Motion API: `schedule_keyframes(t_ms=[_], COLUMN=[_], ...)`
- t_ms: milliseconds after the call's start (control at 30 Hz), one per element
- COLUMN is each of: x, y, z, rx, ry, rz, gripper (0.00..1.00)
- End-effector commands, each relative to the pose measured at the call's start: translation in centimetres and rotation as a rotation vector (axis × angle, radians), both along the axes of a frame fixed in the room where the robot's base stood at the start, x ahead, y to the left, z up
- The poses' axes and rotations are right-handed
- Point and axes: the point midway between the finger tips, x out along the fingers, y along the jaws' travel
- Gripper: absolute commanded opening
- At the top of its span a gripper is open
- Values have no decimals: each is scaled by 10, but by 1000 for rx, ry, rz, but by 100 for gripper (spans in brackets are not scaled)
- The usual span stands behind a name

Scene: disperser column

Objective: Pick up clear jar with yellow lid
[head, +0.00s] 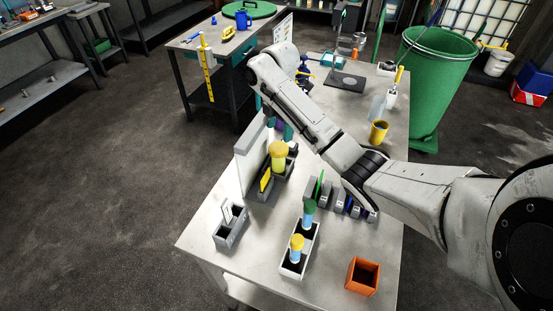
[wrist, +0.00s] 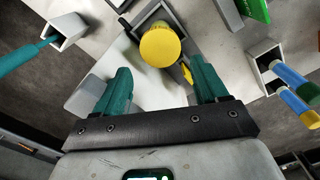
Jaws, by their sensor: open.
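The jar with the yellow lid (head: 278,150) stands upright in a dark holder near the middle of the near bench in the head view. In the wrist view its round yellow lid (wrist: 160,44) shows from above, and the lid hides most of the body. My gripper (wrist: 161,84) is open, with its two teal fingers spread wide. The lid appears beyond the fingertips, between them in the picture, with nothing held. In the head view my gripper is mostly hidden, and I cannot tell its exact distance from the jar.
A pale upright panel (head: 250,160) stands close to the jar's left. A grey bin (head: 295,262) with blue tubes, a small grey bin (head: 231,232) and an orange box (head: 363,277) stand nearer. A yellow cup (head: 378,132) is behind right. The front bench corner is bare.

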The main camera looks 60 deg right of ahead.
Motion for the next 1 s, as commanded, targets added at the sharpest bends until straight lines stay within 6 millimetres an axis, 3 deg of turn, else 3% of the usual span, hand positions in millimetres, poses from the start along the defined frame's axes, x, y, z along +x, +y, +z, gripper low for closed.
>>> schedule_keyframes(t_ms=[1000], x=[0], y=[0], z=[-104], rx=[1], ry=[3], rz=[1], gripper=[73])
